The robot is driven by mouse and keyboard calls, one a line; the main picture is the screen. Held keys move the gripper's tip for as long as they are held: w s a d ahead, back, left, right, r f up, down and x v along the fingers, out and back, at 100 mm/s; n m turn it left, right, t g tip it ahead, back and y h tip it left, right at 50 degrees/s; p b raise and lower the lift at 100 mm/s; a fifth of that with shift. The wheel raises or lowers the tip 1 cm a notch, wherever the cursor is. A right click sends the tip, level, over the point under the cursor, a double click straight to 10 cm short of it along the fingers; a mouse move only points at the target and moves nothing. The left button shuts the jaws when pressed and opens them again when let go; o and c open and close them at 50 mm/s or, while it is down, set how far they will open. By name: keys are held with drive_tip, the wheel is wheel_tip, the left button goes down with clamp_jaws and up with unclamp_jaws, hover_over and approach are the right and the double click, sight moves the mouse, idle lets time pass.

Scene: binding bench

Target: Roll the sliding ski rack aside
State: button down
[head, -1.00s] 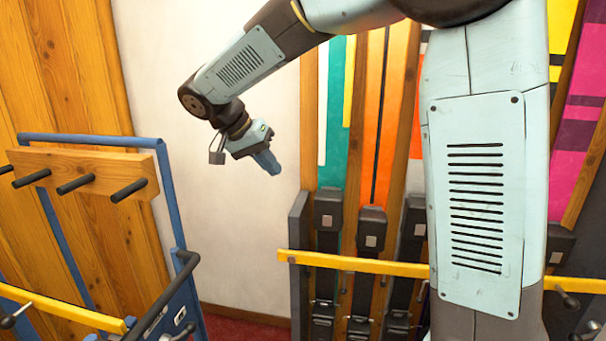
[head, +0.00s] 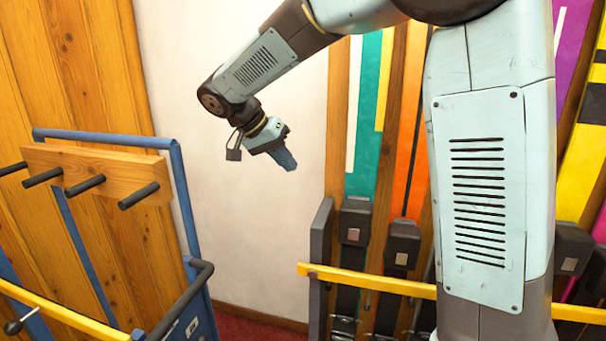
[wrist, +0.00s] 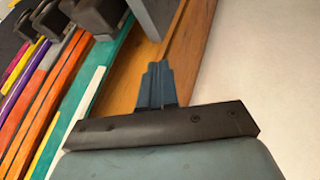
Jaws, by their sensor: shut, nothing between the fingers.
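A ski rack with a grey side panel (head: 319,262) and a yellow front bar (head: 375,282) stands at the right of the head view. It holds several coloured skis (head: 366,115) upright, with dark bindings; my arm hides part of it. I cannot tell for sure whether this one is the sliding rack. My gripper (head: 288,161) is shut and empty. It hangs before the white wall, left of the skis and apart from both racks in the picture. The wrist view also shows my gripper (wrist: 157,72), with skis (wrist: 88,95) upper left.
A blue-framed rack (head: 176,190) with a wooden peg board (head: 110,165), black pegs, a black handle (head: 190,295) and a yellow bar (head: 75,314) stands at left. Wooden panelling (head: 90,70) is behind it. Between the racks are white wall (head: 250,220) and red floor (head: 235,325).

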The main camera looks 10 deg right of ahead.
approach(323, 205)
drive_tip(key=w+d+f, duration=0.2)
drive_tip(key=w, duration=0.1)
drive_tip(key=d, duration=0.1)
drive_tip(key=s+d, duration=0.1)
drive_tip(key=d+f, duration=0.1)
drive_tip(key=shift+s+d, duration=0.15)
drive_tip(key=shift+d, duration=0.25)
drive_tip(key=shift+a, duration=0.1)
